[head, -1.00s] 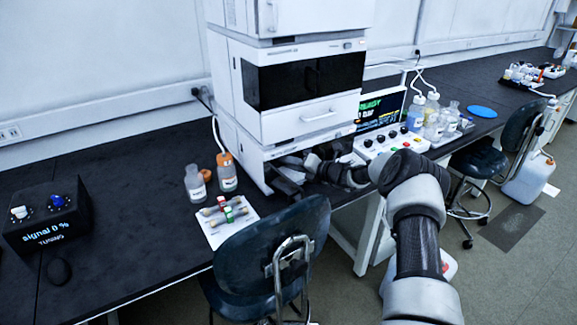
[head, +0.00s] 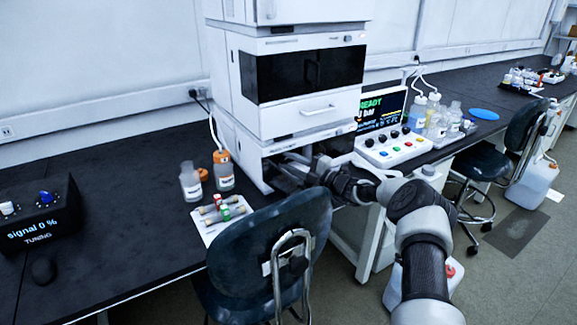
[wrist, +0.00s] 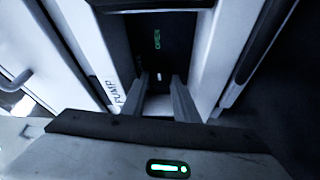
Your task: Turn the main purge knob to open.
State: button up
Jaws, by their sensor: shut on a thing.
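The white pump module (head: 237,143) is at the bottom of the instrument stack in the head view. My gripper (head: 287,172) reaches into its low front opening. In the wrist view the panel marked PUMP (wrist: 117,92) stands left of a dark recess (wrist: 138,30). A green OPEN label (wrist: 157,40) glows in the recess. A small pale mark (wrist: 158,76) shows just beyond my fingertips, likely on the purge knob. The fingers, also seen in the wrist view (wrist: 164,88), are closed on the knob, which is dark and mostly hidden. I cannot read its angle.
A blue chair (head: 245,240) stands before the bench. Two bottles (head: 191,185) and a white sheet with vials (head: 222,228) lie left of my gripper. A control box with colored buttons (head: 392,150) is to the right.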

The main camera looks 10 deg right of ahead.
jog(key=shift+m+t, duration=0.3)
jog(key=shift+m, duration=0.3)
jog(key=o, duration=1.1)
jog(key=shift+c, duration=0.2)
jog(key=shift+s+f, duration=0.1)
